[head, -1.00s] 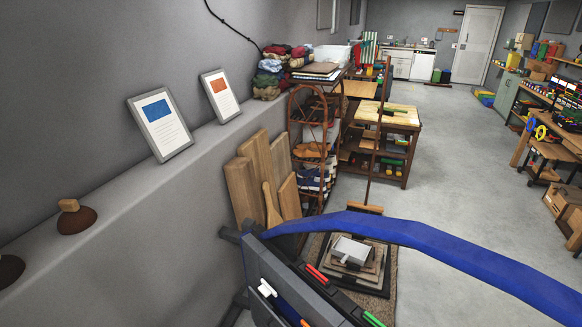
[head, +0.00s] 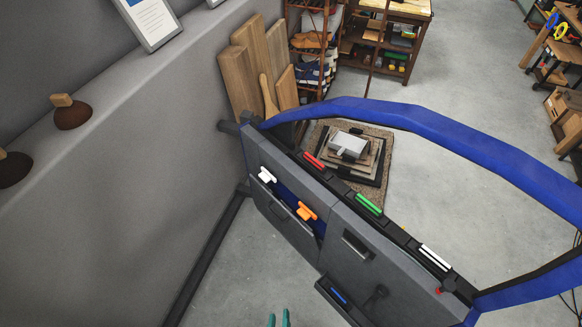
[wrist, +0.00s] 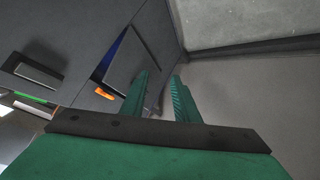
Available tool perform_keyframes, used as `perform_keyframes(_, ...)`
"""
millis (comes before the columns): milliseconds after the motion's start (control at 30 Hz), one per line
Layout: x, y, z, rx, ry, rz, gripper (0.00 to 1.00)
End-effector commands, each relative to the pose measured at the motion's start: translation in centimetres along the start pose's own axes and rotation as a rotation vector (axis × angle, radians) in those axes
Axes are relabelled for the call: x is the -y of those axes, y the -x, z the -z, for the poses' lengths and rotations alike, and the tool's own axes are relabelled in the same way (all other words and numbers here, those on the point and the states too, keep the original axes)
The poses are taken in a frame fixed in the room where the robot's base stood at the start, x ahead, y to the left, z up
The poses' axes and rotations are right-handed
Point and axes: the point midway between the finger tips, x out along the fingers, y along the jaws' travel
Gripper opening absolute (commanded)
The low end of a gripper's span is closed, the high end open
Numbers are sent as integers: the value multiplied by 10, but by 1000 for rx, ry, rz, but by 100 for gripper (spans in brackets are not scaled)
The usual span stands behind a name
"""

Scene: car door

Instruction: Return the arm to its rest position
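My gripper (head: 278,319) shows only as two green fingertips at the bottom edge of the head view. In the wrist view its green fingers (wrist: 158,98) are apart with nothing between them. The car door (head: 347,246) has a blue frame and a grey inner panel, and stands in front of me on a dark stand. The gripper is apart from the door, on its near side. Most of my arm is out of view.
A grey wall with a ledge (head: 105,135) runs along the left. Wooden boards (head: 262,62) lean on it. A mat (head: 385,148) with stacked items lies behind the door. The floor (head: 235,285) between wall and door is bare.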

Motion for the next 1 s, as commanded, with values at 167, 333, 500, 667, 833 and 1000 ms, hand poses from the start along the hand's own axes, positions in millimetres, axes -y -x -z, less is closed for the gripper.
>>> perform_keyframes(167, -24, 69, 31, -124, -173, 13, 28)
perform_keyframes(333, -59, 129, 70, -249, -321, -11, 28)
perform_keyframes(500, -89, 169, 100, -336, -419, -43, 28)
perform_keyframes(667, -102, 184, 112, -372, -455, -60, 28)
perform_keyframes(833, -102, 185, 113, -375, -457, -61, 28)
perform_keyframes(1000, -102, 184, 113, -374, -457, -60, 28)
